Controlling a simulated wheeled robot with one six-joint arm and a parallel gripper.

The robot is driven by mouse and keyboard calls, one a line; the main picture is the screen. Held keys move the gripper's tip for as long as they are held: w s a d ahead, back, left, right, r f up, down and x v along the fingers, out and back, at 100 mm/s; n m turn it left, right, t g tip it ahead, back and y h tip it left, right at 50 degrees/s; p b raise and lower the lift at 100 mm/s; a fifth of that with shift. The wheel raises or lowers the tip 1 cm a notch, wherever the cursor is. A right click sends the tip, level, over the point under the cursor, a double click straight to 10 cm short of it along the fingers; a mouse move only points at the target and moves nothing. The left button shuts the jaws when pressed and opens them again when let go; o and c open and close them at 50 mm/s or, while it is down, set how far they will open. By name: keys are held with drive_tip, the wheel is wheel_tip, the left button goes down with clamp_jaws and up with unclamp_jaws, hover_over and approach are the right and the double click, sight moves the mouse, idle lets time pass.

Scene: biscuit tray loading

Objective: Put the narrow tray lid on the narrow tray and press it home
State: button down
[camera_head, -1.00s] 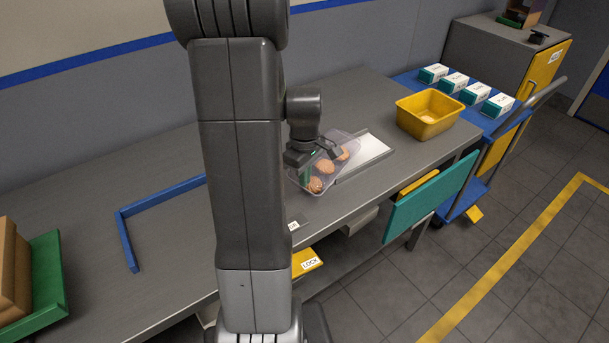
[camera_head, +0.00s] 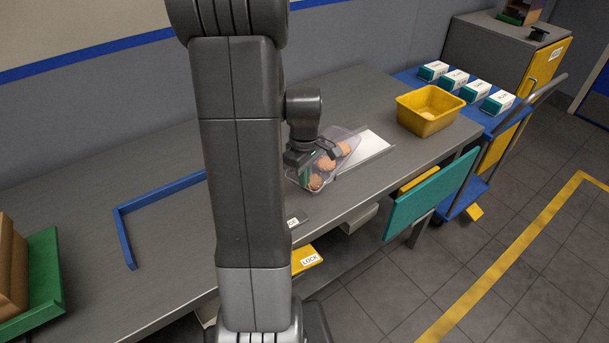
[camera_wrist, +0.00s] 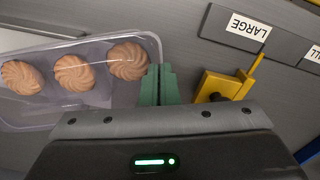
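The clear narrow tray (camera_head: 306,181) stands on the grey table with three round biscuits in a row. It also shows in the wrist view (camera_wrist: 40,120), at the left. A clear sheet with a rim shows over its upper side there; I cannot tell how far the lid is seated. My gripper (camera_head: 313,163) is low over the tray in the head view. In the wrist view its green fingers (camera_wrist: 160,85) are together at the tray's right end, beside the last biscuit. I see nothing held between them. The fingertips' contact with the tray is unclear.
A pale flat board (camera_head: 368,147) lies right of the tray. A yellow bin (camera_head: 429,113) stands beyond it. A blue angled rail (camera_head: 160,193) lies on the left of the table. A LARGE label (camera_wrist: 247,25) and a yellow piece (camera_wrist: 222,87) show near my fingers.

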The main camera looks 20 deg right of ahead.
drive_tip(key=shift+f, duration=0.35)
idle(0.5)
drive_tip(key=c, duration=1.6)
unclamp_jaws()
drive_tip(key=shift+c, duration=0.2)
wheel_tip(320, 180, up, 14)
drive_tip(key=shift+f, duration=0.15)
